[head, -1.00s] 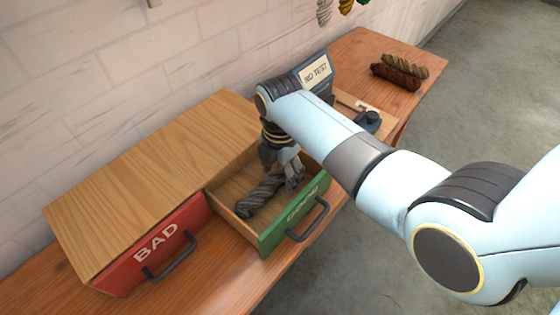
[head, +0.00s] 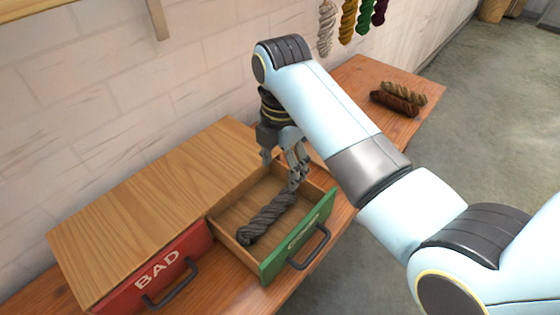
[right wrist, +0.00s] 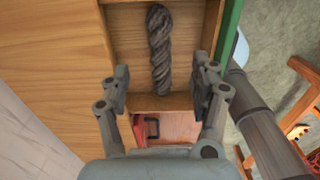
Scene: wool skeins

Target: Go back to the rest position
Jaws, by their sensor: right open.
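A dark grey twisted wool skein (head: 268,218) lies in the open green-fronted drawer (head: 276,266). In the right wrist view the skein (right wrist: 160,48) lies lengthwise, ahead of and between my fingers, not gripped. My right gripper (head: 284,168) points down above the drawer's back right part. It is open and empty, with its fingers spread wide in the right wrist view (right wrist: 163,88). Part of the drawer's right side is hidden behind the fingers and arm. My left gripper is not in view.
The red BAD drawer (head: 150,280) is shut beside the open drawer, under the wooden cabinet top (head: 150,205). Two brown skeins (head: 398,97) lie at the table's far end. Coloured skeins (head: 348,20) hang on the wall. My right arm covers the table's middle.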

